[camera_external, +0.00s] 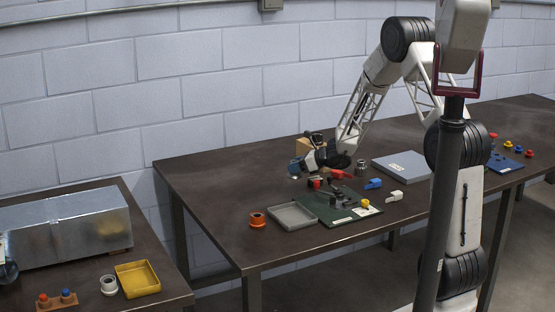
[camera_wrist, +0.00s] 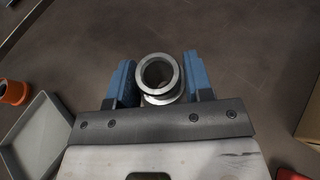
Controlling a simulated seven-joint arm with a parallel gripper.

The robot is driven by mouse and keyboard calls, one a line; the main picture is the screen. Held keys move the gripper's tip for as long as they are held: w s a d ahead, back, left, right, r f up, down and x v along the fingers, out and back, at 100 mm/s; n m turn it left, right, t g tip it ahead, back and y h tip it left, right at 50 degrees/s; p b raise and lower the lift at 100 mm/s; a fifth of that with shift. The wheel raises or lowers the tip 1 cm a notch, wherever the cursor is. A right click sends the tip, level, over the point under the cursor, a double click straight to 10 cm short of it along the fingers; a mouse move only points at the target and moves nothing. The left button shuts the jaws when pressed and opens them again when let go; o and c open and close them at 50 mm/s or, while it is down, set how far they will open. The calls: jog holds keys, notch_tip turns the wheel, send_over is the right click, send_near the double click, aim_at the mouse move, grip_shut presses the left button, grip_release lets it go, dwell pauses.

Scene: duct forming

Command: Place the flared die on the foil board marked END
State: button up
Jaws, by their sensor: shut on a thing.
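A hollow silver metal die (camera_wrist: 147,98), with a round opening and a wider lower rim, sits between the blue fingers of my gripper (camera_wrist: 159,80) in the wrist view. My gripper is shut on it. In the external view my gripper (camera_external: 298,169) is low over the back left of the long dark table, and the die is hard to make out there. A flat grey board (camera_external: 402,167) with faint marking lies right of my gripper; I cannot read the marking, so I cannot tell whether it is the END board.
A grey tray (camera_external: 292,216), an orange ring (camera_external: 257,220) and a green board (camera_external: 325,211) with tools lie in front of my gripper. A cardboard box (camera_external: 311,145) stands behind it. Another metal piece (camera_external: 361,168) stands near the grey board. The table's left end is clear.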

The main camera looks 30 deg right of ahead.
jog(key=s+d+r+m+t+h, duration=0.1)
jog(key=s+d, duration=0.3)
jog(key=d, duration=0.8)
jog(key=s+d+r, duration=0.1)
jog(key=s+d, duration=0.2)
jog(key=d, duration=1)
jog(key=s+d+m+h, duration=0.1)
jog(key=s+d, duration=1.3)
jog(key=d, duration=0.4)
jog(key=shift+s+d+r, duration=0.15)
jog(key=shift+d+r, duration=0.05)
jog(key=shift+r, duration=0.15)
send_over(410, 164)
jog(key=shift+f, duration=0.7)
jog(key=shift+f, duration=0.15)
jog(key=shift+f, duration=1.65)
jog(key=shift+f, duration=0.1)
